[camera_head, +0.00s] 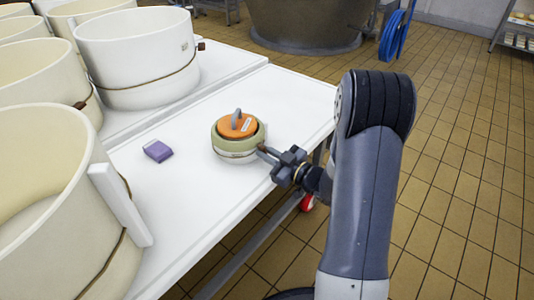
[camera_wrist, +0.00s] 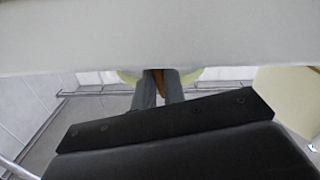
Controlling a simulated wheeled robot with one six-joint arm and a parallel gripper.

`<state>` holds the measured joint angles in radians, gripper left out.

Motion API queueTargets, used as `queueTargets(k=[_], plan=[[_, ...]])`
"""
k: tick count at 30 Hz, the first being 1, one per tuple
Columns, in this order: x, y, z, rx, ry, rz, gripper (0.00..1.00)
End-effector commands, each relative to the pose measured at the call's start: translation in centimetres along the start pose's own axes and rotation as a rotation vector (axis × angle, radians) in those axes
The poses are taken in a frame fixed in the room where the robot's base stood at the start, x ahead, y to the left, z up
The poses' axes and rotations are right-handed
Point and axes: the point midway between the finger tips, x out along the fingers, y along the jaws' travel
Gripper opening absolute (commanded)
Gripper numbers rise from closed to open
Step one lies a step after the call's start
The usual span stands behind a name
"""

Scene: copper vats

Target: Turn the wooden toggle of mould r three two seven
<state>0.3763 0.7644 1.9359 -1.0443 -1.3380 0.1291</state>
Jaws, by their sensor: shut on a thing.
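A small round pale green mould (camera_head: 234,152) stands on the white table, with an orange lid that has a grey handle and a white label too small to read. My gripper (camera_head: 266,151) reaches its right side from the right. In the wrist view my gripper (camera_wrist: 159,73) has its two grey fingers shut on a brown wooden toggle (camera_wrist: 158,77). Pale green mould wall shows on both sides of the fingers. The toggle is mostly hidden by the fingers, and its exact angle cannot be told.
Large cream moulds (camera_head: 137,60) with cords and brown toggles stand at the left and back left. A purple block (camera_head: 158,151) lies on the white table (camera_head: 190,215) left of the small mould. The tiled floor at right is clear.

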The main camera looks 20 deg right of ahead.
Motion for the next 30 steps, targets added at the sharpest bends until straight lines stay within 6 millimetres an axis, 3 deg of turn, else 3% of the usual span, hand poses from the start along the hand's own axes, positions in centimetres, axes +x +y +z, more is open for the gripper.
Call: queueTargets(k=[9,19,29,30], plan=[[-0.01,0.02,-0.08,0.018,-0.001,0.000,0.00],[0.00,0.12,-0.12,0.248,-0.001,-0.001,0.00],[0.00,0.09,0.04,0.266,0.000,0.000,0.00],[0.00,0.09,0.04,0.266,0.000,0.000,0.14]])
